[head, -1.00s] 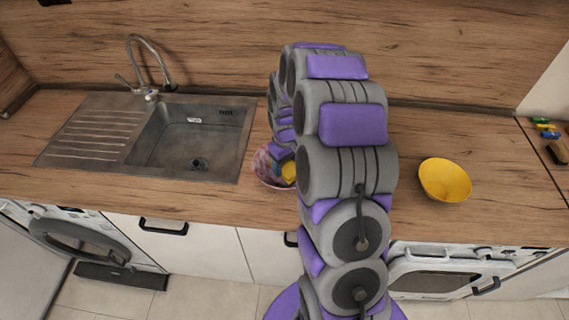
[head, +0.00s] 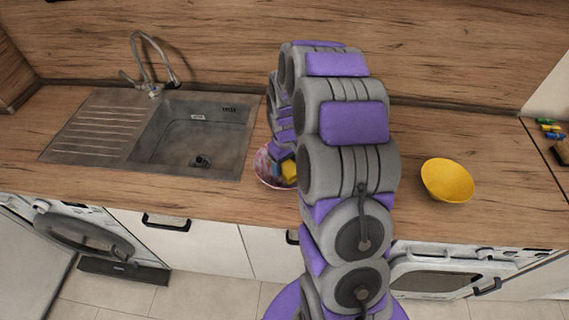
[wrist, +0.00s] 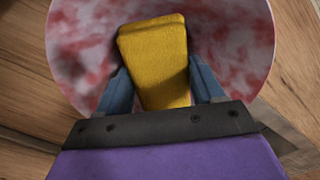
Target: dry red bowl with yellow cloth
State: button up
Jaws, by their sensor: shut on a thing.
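The red bowl, mottled red and white, stands on the wooden counter; its left part shows in the head view (head: 263,168) beside my arm. In the wrist view the bowl (wrist: 235,45) fills the upper middle. The yellow cloth (wrist: 155,55) is a folded block between my two blue-grey fingers. My gripper (wrist: 160,85) is shut on it and holds it within the bowl's outline. In the head view a bit of the cloth (head: 289,171) shows at the bowl, partly behind my arm. I cannot tell if the cloth touches the bowl's inside.
A yellow bowl (head: 447,180) stands on the counter to the right of my arm. A metal sink (head: 190,135) with a tap (head: 150,65) is on the left. Small coloured things (head: 549,128) lie at the far right. The counter between my arm and the yellow bowl is clear.

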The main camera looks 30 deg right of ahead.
jog(key=shift+w+d, duration=0.15)
jog(key=shift+d, duration=0.5)
jog(key=shift+s+a+r, duration=0.1)
jog(key=shift+s+a, duration=0.15)
jog(key=shift+a, duration=0.7)
jog(key=shift+p, duration=0.3)
jog(key=shift+w+d, duration=0.25)
jog(key=shift+d, duration=0.75)
jog(key=shift+a, duration=0.15)
